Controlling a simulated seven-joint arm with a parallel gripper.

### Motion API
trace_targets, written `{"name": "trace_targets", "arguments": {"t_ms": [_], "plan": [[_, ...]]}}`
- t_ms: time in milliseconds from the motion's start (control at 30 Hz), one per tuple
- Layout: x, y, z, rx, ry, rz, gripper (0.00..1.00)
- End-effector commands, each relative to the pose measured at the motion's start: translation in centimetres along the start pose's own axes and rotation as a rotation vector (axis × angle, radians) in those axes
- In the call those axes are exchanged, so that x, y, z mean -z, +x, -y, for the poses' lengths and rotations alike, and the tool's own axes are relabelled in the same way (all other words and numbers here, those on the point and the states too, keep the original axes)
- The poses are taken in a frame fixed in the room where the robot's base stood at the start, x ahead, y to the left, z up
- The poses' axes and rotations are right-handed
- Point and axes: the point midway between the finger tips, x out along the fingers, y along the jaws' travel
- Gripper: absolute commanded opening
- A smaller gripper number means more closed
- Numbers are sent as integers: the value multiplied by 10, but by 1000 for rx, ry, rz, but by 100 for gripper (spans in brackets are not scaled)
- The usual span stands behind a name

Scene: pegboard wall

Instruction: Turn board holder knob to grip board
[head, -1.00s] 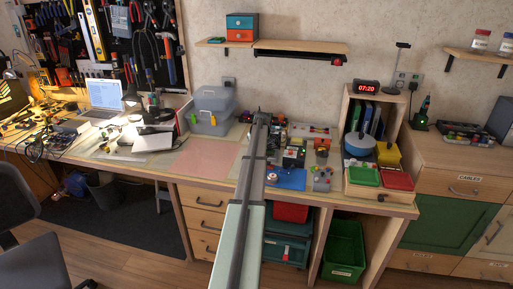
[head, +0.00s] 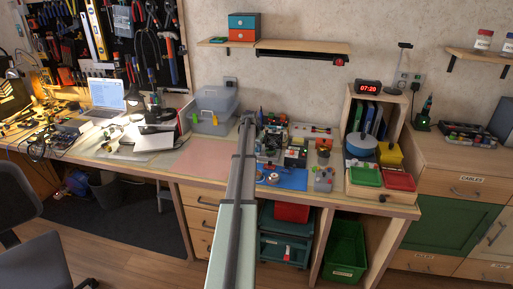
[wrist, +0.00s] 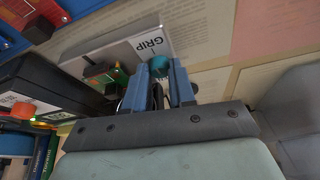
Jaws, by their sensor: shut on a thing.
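In the wrist view, my gripper (wrist: 161,73) has its two blue fingers closed around a round teal knob (wrist: 160,65). The knob shows between the fingertips. Beside it is a light grey board holder (wrist: 125,47) with the word GRIP on its face. A small green board with orange parts (wrist: 104,76) is by the holder, just left of the fingers. I cannot tell how firmly the holder grips it. In the head view, my arm covers the gripper and the knob.
A black box with a white label (wrist: 55,88) is close on the left in the wrist view. In the head view, a blue mat (head: 290,181) and several devices are right of my arm. A pink mat (head: 207,158) left of it is bare.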

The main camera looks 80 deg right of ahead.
Motion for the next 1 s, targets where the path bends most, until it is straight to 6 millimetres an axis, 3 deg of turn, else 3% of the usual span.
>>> {"name": "trace_targets", "arguments": {"t_ms": [567,600,867,1000], "plan": [[1,0,0,-13,34,-2,0],[1,0,0,-13,34,-1,26],[1,0,0,-13,33,0,50],[0,0,0,-13,33,0,50]]}}
